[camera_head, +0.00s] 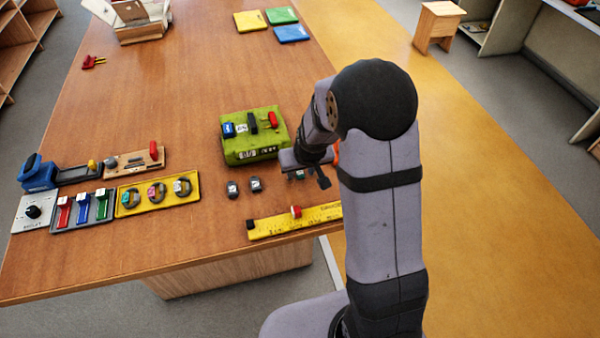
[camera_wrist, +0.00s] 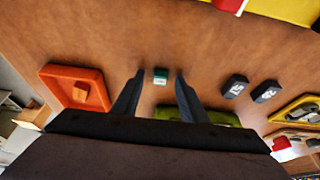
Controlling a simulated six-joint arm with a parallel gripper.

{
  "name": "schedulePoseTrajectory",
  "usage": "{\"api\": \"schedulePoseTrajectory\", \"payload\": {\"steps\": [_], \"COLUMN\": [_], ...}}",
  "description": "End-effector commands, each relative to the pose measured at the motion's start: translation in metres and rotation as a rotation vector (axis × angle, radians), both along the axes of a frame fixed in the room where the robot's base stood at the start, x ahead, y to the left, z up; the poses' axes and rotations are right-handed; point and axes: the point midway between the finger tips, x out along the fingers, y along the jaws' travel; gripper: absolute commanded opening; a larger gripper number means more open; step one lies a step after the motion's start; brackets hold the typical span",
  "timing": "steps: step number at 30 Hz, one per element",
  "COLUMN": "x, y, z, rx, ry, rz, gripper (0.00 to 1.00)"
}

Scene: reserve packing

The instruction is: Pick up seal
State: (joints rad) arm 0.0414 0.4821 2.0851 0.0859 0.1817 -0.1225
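A small dark green block with a pale label (camera_wrist: 161,77), which I take to be the seal, stands on the wooden table. In the wrist view it shows between the two finger tips. My gripper (camera_wrist: 160,73) is open, with a gap between each finger and the block. It points down at the table, and I cannot tell how far above the block it is. In the head view my gripper (camera_head: 312,176) is beside the green case (camera_head: 243,155), and the block is mostly hidden by it.
Two dark labelled blocks (camera_head: 232,190) (camera_head: 256,184) stand left of my gripper. A yellow ruler-like strip (camera_head: 275,223) lies at the front edge. An orange tray (camera_wrist: 50,84) holds an orange piece. A yellow tray (camera_head: 128,208) holds several rings. The table's far middle is clear.

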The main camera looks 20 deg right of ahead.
Motion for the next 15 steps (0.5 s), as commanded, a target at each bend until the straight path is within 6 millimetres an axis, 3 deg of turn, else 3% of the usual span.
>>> {"api": "schedulePoseTrajectory", "payload": {"steps": [2, 7, 15], "x": [0.0000, -0.0002, -0.0003], "y": [0.0000, 0.0000, 0.0000], "z": [0.0001, 0.0000, 0.0002], "rx": [0.000, 0.000, 0.000], "ry": [0.000, 0.001, 0.001], "rz": [0.000, 0.000, 0.000], "gripper": [0.39, 0.01, 0.00]}}
